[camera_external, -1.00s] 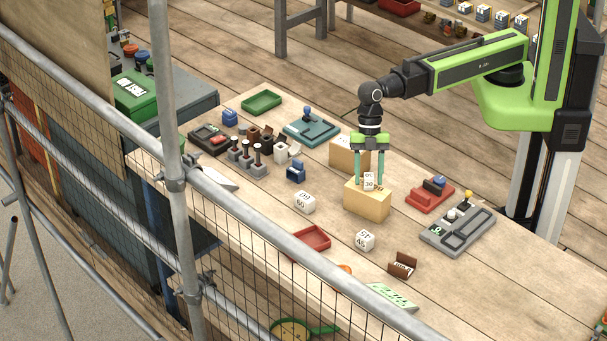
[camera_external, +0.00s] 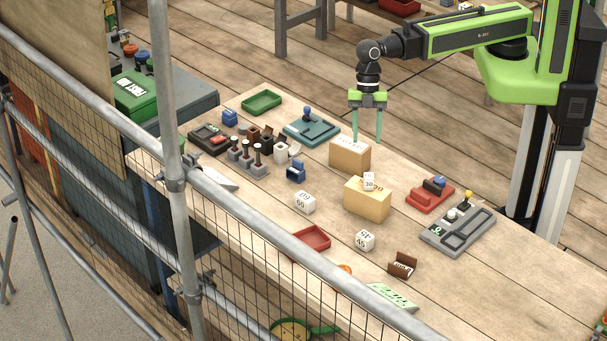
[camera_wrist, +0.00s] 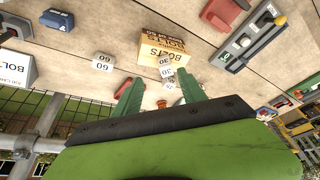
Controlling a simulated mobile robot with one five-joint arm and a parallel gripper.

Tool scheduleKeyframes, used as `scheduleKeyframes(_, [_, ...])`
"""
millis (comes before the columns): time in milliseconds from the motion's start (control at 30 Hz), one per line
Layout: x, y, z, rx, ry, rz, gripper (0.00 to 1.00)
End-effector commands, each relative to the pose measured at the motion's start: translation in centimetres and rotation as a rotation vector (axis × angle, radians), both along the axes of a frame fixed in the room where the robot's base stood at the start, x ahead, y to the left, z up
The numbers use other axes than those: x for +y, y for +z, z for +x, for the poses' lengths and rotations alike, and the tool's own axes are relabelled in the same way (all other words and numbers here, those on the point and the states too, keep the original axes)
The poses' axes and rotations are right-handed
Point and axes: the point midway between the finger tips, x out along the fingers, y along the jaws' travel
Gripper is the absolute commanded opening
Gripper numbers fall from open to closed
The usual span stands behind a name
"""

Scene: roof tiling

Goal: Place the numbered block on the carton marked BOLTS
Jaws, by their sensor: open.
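The numbered block (camera_external: 369,181), white and showing 30, rests on top of a tan carton (camera_external: 367,203) in the external view. In the wrist view the carton (camera_wrist: 166,43) reads BOLTS, and the block (camera_wrist: 166,72) shows at its edge towards my fingers. My gripper (camera_external: 367,141) is open and empty, above and behind the block and clear of it. Its two green fingers (camera_wrist: 160,95) stand apart in the wrist view. Part of the carton's top lettering is hidden by the block in the external view.
A second tan carton (camera_external: 350,157) stands just behind, near my fingertips. White number blocks (camera_external: 304,202) (camera_external: 365,240) and a red tray (camera_external: 311,238) lie in front.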

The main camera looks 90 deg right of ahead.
Motion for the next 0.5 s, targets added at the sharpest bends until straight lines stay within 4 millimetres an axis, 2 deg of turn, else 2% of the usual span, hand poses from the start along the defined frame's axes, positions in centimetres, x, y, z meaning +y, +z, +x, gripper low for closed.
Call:
scheduleKeyframes(67, [-5.2, -0.4, 1.6, 0.046, -0.193, -0.047, 0.48])
scheduleKeyframes(100, [-8.8, -0.7, 2.5, 0.080, -0.334, -0.080, 0.48])
scheduleKeyframes(167, [-14.8, -1.0, 3.4, 0.133, -0.574, -0.133, 0.48])
scheduleKeyframes(200, [-18.6, -1.2, 3.7, 0.166, -0.734, -0.165, 0.48])
scheduleKeyframes(300, [-27.0, -1.5, 3.5, 0.230, -1.095, -0.233, 0.48])
scheduleKeyframes(400, [-32.5, -1.6, 2.7, 0.268, -1.346, -0.276, 0.48])
scheduleKeyframes(500, [-34.8, -1.6, 2.2, 0.282, -1.462, -0.294, 0.48])
